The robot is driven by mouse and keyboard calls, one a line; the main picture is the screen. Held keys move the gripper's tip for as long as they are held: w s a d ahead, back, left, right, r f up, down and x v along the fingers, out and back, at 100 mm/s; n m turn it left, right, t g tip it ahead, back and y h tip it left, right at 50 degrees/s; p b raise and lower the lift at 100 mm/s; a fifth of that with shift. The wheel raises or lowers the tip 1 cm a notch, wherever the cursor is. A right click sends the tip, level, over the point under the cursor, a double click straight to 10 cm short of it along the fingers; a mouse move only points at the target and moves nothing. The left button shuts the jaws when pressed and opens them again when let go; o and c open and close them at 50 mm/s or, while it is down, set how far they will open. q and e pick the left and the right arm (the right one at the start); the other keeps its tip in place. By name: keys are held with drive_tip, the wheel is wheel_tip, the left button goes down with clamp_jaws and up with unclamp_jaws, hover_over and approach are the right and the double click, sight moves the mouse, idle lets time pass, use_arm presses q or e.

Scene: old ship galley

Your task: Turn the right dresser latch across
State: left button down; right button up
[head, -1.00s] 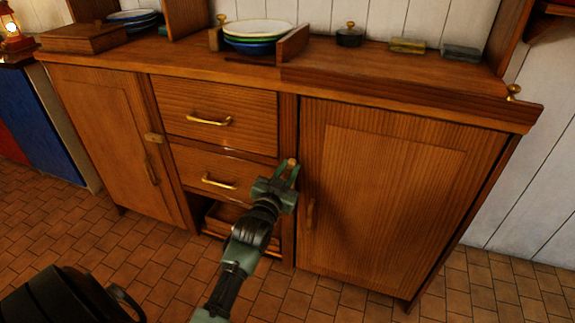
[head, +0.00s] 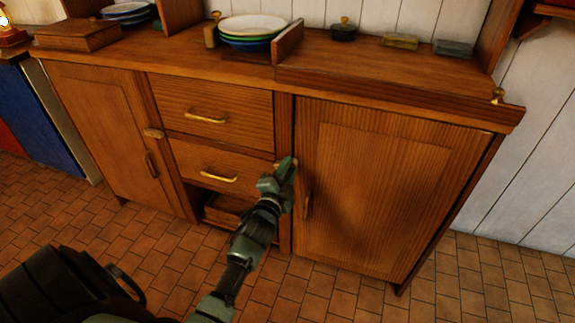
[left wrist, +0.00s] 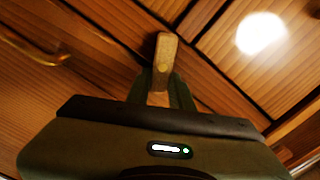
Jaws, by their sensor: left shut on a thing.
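The right latch is a small wooden bar (left wrist: 166,52) with a brass-coloured pivot, on the post beside the right dresser door (head: 385,190). In the left wrist view it lies at a slant to the post and the door edge. My left gripper (head: 286,170) is shut on the latch, whose lower end sits between the fingers in the left wrist view (left wrist: 160,96). In the head view the gripper hides most of this latch. The right door is closed, with a wooden handle (head: 307,205) near its left edge. My right gripper is not in view.
Two drawers with brass handles (head: 205,117) are left of my gripper, above an open shelf (head: 235,217). Plates (head: 252,27) and small items stand on top. The tiled floor in front is mostly clear.

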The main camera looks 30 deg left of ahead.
use_arm(q)
drive_tip(key=shift+d+f+m+b, duration=0.1)
drive_tip(key=shift+f+m+b, duration=0.15)
drive_tip(key=shift+m, duration=1.2)
drive_tip(key=shift+f+m+b, duration=0.1)
drive_tip(key=shift+f+m, duration=0.15)
drive_tip(key=shift+m, duration=1.2)
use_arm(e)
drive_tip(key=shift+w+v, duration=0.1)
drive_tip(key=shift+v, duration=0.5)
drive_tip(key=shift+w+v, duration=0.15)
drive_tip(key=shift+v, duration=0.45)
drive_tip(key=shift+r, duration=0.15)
use_arm(q)
drive_tip(key=c, duration=1.2)
unclamp_jaws()
drive_tip(key=shift+c, duration=0.2)
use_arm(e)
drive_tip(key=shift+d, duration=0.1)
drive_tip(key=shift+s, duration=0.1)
